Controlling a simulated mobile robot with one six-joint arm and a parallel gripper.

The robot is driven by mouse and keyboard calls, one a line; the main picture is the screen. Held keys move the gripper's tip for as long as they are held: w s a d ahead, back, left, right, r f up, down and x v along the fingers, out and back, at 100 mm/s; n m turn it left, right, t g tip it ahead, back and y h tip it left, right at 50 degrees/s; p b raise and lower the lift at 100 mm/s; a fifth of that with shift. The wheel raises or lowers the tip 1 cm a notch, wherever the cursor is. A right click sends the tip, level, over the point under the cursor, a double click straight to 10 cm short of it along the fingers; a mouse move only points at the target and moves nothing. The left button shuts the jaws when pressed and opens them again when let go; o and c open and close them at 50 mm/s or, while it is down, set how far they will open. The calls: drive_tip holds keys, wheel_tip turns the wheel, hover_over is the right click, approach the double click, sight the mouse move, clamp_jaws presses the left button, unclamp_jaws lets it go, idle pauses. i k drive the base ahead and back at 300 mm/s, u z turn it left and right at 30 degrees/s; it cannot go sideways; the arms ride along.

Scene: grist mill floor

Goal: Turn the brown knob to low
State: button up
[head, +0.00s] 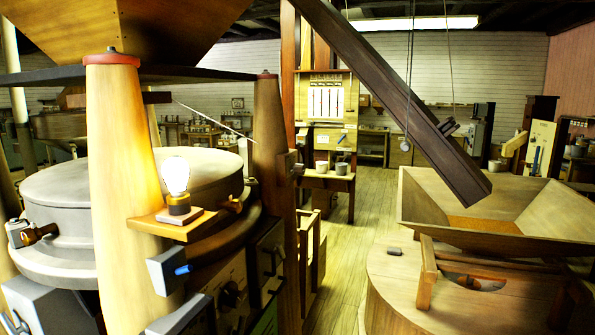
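I cannot single out the brown knob for certain. Brown peg-like handles stick out at the drum's left side (40,234) and right side (232,203). My gripper is not in view.
A lit bulb (176,182) stands on a bracket on the wooden post (122,190). A grey box with a blue-tipped lever (170,269) is below it. A wooden hopper (545,212) stands at right under a slanted dark beam (400,85). The plank floor (375,215) between is clear.

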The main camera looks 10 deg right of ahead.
sight(299, 169)
drive_tip(key=z, duration=0.05)
drive_tip(key=k, duration=1.3)
drive_tip(key=z, duration=0.6)
drive_tip(key=i, duration=1.45)
drive_tip(key=u, duration=0.4)
drive_tip(key=i, duration=0.95)
drive_tip(key=u, duration=0.5)
